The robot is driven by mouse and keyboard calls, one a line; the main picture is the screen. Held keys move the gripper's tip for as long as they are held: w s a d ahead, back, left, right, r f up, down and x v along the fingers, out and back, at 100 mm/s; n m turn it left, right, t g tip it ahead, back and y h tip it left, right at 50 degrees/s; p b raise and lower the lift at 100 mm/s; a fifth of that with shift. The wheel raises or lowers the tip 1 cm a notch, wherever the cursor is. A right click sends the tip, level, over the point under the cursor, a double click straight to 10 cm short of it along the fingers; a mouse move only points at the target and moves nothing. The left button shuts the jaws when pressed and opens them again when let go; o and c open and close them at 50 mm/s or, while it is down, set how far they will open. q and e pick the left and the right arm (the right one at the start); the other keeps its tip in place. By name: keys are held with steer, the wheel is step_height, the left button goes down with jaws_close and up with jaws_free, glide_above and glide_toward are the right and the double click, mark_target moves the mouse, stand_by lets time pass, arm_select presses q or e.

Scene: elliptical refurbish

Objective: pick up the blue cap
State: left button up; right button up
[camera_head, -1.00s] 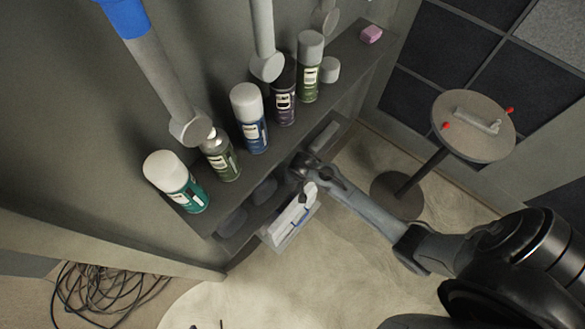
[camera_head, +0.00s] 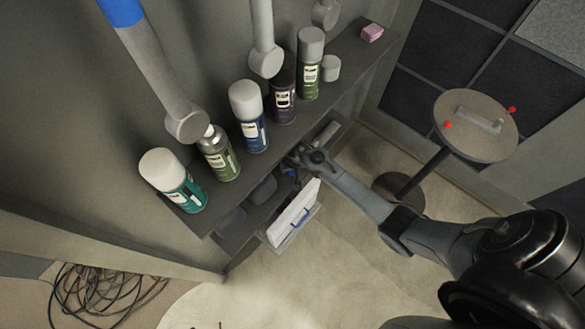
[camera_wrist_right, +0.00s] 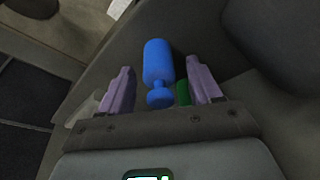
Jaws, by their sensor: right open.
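The blue cap (camera_wrist_right: 158,62) shows in the right wrist view as a bright blue cylinder with a narrower knobbed end towards my gripper. It lies between the two purple fingers of my right gripper (camera_wrist_right: 159,75), with gaps visible on both sides. The gripper is open. In the head view my right gripper (camera_head: 292,164) reaches into the open compartment under the shelf. A small blue patch shows beside it there, mostly hidden by the gripper. My left gripper is not in view.
A small green piece (camera_wrist_right: 183,93) sits beside the right finger. Several spray cans, including a blue one (camera_head: 249,120), line the shelf (camera_head: 345,65) above. A round table (camera_head: 478,140) stands at right.

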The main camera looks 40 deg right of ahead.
steer(key=c, duration=1.1)
steer(key=shift+o, duration=0.2)
steer(key=shift+r, duration=0.15)
